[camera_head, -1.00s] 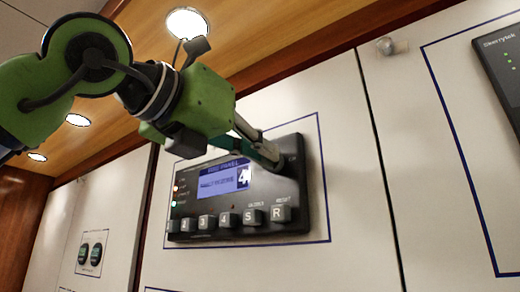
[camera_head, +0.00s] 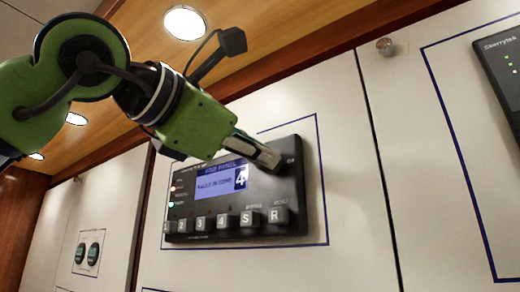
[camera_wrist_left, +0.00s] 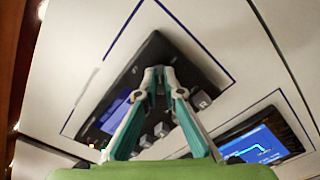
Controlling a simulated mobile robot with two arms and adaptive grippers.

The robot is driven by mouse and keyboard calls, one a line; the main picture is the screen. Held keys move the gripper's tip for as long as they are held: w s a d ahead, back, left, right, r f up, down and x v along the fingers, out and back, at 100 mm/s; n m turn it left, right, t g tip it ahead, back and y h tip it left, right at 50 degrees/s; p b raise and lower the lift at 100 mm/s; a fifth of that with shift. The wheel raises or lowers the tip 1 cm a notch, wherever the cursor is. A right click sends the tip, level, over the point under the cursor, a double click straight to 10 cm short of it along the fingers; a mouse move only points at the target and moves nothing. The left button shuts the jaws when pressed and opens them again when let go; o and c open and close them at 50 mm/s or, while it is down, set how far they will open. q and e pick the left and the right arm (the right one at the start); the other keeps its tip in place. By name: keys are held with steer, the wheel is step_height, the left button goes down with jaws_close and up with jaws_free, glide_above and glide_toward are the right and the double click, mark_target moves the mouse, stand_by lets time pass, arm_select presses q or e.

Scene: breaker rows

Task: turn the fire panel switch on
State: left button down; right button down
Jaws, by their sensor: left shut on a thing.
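The fire panel (camera_head: 292,185) is a dark box on the pale wall, with a lit blue screen (camera_head: 225,182) and a row of grey buttons (camera_head: 249,218). The panel also shows in the left wrist view (camera_wrist_left: 197,75). My left gripper (camera_head: 268,158) reaches in from the upper left, its fingertips at the panel's upper right, above the R button. In the left wrist view the two fingertips (camera_wrist_left: 159,72) are close together at the panel face. They are shut on the switch, which the fingers hide. My right gripper is not in view.
A blue outline surrounds the panel on the wall. Another dark unit (camera_head: 505,70) is at the right edge, and two small round gauges (camera_head: 87,254) are at the lower left. A small knob (camera_head: 385,46) sits on the wall. A wooden ceiling with lamps (camera_head: 185,22) is above.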

arm_select(q)
steer(key=m, duration=0.3)
steer(key=m+p, duration=0.1)
steer(key=m, duration=0.2)
steer(key=m+p, duration=0.1)
steer(key=m, duration=0.1)
steer(key=shift+s+d+f+m, duration=0.1)
steer(key=shift+d+f+m, duration=0.05)
steer(key=shift+f+m, duration=0.2)
steer(key=shift+m, duration=0.25)
steer(key=c, duration=2.3)
jaws_free()
steer(key=shift+c, duration=0.2)
steer(key=shift+o, duration=0.9)
steer(key=shift+s, duration=0.15)
steer(key=shift+r, duration=0.1)
steer(key=v, duration=1.2)
